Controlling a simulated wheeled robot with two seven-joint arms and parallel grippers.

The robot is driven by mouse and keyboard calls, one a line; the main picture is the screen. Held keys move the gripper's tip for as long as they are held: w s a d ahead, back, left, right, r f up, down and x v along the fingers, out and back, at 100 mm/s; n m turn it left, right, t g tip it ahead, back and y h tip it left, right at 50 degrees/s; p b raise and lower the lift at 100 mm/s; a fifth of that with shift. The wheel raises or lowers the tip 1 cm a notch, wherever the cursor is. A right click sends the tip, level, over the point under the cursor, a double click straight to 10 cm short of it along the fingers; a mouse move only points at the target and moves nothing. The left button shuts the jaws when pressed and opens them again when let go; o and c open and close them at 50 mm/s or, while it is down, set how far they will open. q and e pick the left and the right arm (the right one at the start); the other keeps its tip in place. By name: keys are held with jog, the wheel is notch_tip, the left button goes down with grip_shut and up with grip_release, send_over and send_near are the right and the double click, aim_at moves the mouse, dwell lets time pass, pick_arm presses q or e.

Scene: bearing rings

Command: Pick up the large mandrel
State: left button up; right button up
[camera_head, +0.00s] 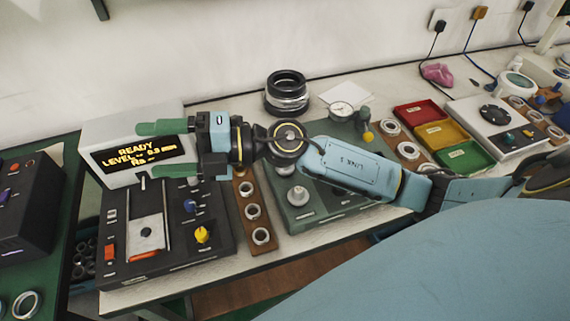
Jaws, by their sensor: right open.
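My right gripper (146,150) reaches in from the right with its green fingers apart and empty. It hangs in front of the white display box (118,122), over the back of the black control unit (165,238). No piece can be surely told as the large mandrel. A silver stepped piece (298,196) stands upright on the green gauge base (325,208), to the right of the gripper and apart from it. A brown strip (246,188) beside the base holds silver ring-like pieces; my gripper and arm hide its upper end. My left gripper is out of view.
Stacked dark rings (286,92) stand at the back. A dial gauge (342,110) is behind my forearm. Red (414,114), yellow (441,134) and green (466,157) trays lie to the right, near another white device (497,125). A dark box (28,205) stands far left.

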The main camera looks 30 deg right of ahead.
notch_tip(320, 180, down, 7)
jog(key=d+n+g+h, duration=0.3)
jog(key=n+g+h, duration=0.2)
jog(key=w+d+f+h, duration=0.25)
jog(key=d+h, duration=0.35)
jog(key=d, duration=0.5)
jog(key=w+d+f+h, duration=0.25)
jog(key=d+h, duration=0.45)
jog(key=d, duration=0.4)
jog(key=shift+m+g, duration=0.4)
notch_tip(320, 180, down, 7)
jog(key=shift+s+f, duration=0.1)
jog(key=shift+f, duration=0.1)
jog(key=f, duration=0.4)
jog(key=w+d+f, duration=0.1)
jog(key=f, duration=0.1)
jog(key=shift+f, duration=0.2)
jog(key=shift+r, duration=0.1)
jog(key=c, duration=1.4)
jog(key=shift+o, duration=0.2)
notch_tip(320, 180, up, 10)
jog(key=shift+w+f, duration=0.1)
jog(key=shift+f, duration=0.1)
jog(key=shift+r+p, duration=0.45)
jog(key=shift+r, duration=0.2)
notch_tip(320, 180, up, 6)
jog(key=p, duration=0.4)
